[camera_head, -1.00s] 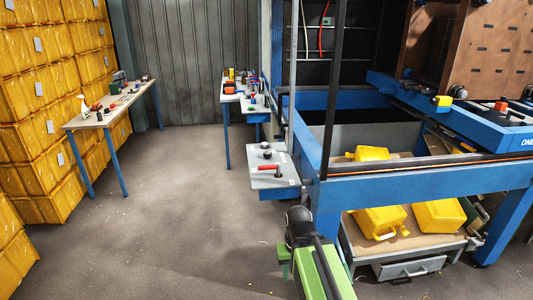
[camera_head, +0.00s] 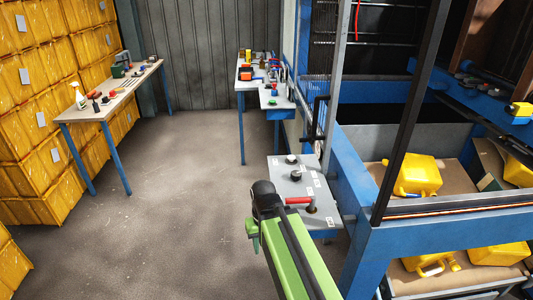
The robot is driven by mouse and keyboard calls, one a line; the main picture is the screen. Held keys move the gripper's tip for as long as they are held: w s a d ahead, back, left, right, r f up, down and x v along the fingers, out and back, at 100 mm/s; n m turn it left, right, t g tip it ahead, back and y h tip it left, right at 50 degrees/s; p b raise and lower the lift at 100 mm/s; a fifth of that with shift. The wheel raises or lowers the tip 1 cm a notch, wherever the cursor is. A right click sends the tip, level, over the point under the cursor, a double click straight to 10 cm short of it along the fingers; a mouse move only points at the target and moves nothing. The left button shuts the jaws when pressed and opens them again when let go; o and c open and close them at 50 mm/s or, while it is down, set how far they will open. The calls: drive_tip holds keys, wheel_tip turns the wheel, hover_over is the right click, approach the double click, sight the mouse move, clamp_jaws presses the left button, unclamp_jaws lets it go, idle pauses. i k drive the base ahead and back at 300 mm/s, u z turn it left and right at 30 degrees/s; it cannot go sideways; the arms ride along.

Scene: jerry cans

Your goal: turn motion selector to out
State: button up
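A grey control panel (camera_head: 288,218) sticks out from the blue machine frame right of the middle. It carries a red-handled lever (camera_head: 298,200), a dark knob near its far edge (camera_head: 291,159) and another small round control (camera_head: 296,175). Small white labels lie beside them, too small to read, so I cannot tell which control is the motion selector or its setting. My green arm rises from the bottom; its dark end, with my gripper (camera_head: 253,232), appears at the panel's near left edge. The fingers are not clear, and I cannot tell whether they touch the panel.
The blue machine frame (camera_head: 360,265) and a dark upright post (camera_head: 412,110) stand at right, with yellow jerry cans (camera_head: 417,176) inside. A tool table (camera_head: 115,100) and stacked yellow crates (camera_head: 40,130) are at left. The floor (camera_head: 190,180) between is clear.

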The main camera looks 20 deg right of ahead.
sight(295, 175)
drive_tip(key=u, duration=0.35)
drive_tip(key=i, duration=1.1)
drive_tip(key=u, duration=0.4)
drive_tip(key=k, duration=0.75)
drive_tip(key=u, duration=0.15)
drive_tip(key=i, duration=0.75)
drive_tip(key=z, duration=0.05)
